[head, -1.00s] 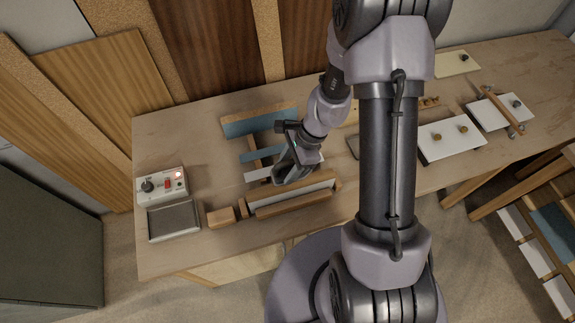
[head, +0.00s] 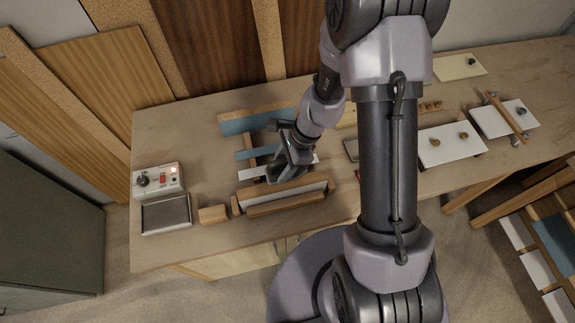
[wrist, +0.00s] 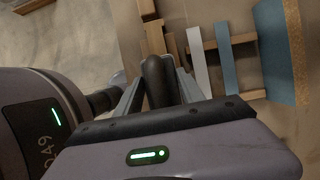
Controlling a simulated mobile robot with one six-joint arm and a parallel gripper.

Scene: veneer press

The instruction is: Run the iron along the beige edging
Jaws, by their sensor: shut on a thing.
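My gripper (head: 292,158) is over the near middle of the bench. In the wrist view it is shut on the dark, rounded handle of the iron (wrist: 157,82). In the head view the iron (head: 279,172) is a dark grey shape under the gripper, at the far side of a wooden holder (head: 285,208). The holder grips a white panel (head: 300,194) on edge. I cannot make out the beige edging apart from the wood, nor whether the iron's sole touches the panel's edge.
Left of the holder are a wooden block (head: 212,214), a grey metal tray (head: 166,215) and a control box (head: 157,181) with a lit red lamp. Behind the holder lies a rack with blue strips (head: 240,124) and a white strip (head: 252,172). White boards (head: 450,150) lie to the right.

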